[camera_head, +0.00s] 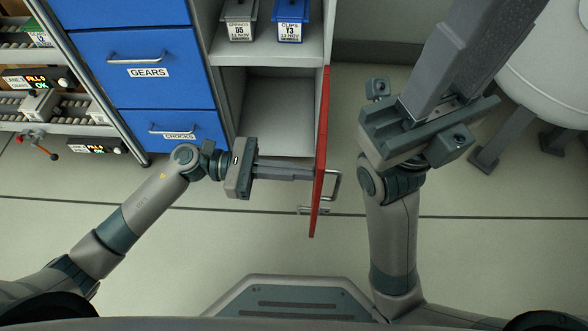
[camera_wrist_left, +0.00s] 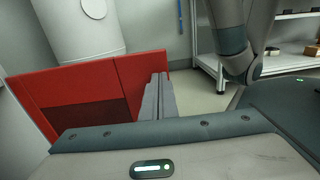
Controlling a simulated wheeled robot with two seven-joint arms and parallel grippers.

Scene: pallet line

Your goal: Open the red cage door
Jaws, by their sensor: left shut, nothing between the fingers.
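The red cage door (camera_head: 320,130) is seen nearly edge-on in the head view. It stands swung out from the grey cabinet (camera_head: 228,90) toward me, and the lower compartment shows open. Its metal handle (camera_head: 335,186) is on the right-hand face. My left gripper (camera_head: 312,173) is shut and empty, with its fingertips at the left, inner face of the door; I cannot tell if they touch. In the left wrist view the shut fingers (camera_wrist_left: 158,98) point at the red door panel (camera_wrist_left: 85,90). My right gripper (camera_head: 500,30) is right of the door, pointing up and away; its finger gap is unclear.
A bin labelled springs (camera_head: 240,20) and a blue clips bin (camera_head: 291,20) stand on the shelf above the open compartment. Blue drawers (camera_head: 150,70) are at the left, and a white rounded tank (camera_head: 550,60) is at the right. The floor before the door is clear.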

